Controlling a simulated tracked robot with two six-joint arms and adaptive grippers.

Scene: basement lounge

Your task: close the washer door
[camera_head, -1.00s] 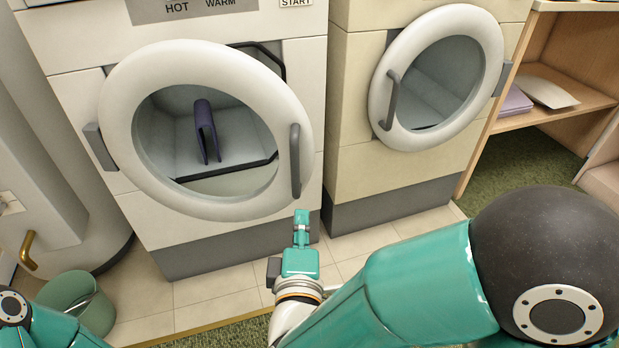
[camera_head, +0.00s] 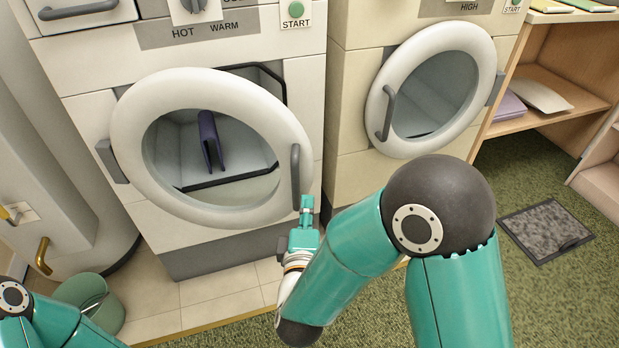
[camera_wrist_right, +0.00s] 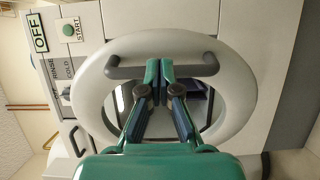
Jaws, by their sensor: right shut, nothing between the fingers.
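The washer door (camera_head: 137,112) is a white ring with a round window, hinged at its left and standing ajar from the left machine. Its grey handle (camera_head: 295,177) is on the right side of the ring. In the right wrist view the door (camera_wrist_right: 235,85) fills the middle, with its handle (camera_wrist_right: 125,72) across the view behind my fingertips. My right gripper (camera_head: 306,203) is shut and empty, close beside the handle's lower end; I cannot tell whether it touches. Its closed fingers also show in the right wrist view (camera_wrist_right: 160,72). My left gripper is out of view.
A dark folded cloth (camera_head: 209,140) is inside the drum. A second washer (camera_head: 350,110) with a shut door stands to the right. A green bucket (camera_head: 90,300) is on the floor at left. A wooden shelf (camera_head: 555,90) and a grey floor mat (camera_head: 545,228) are at right.

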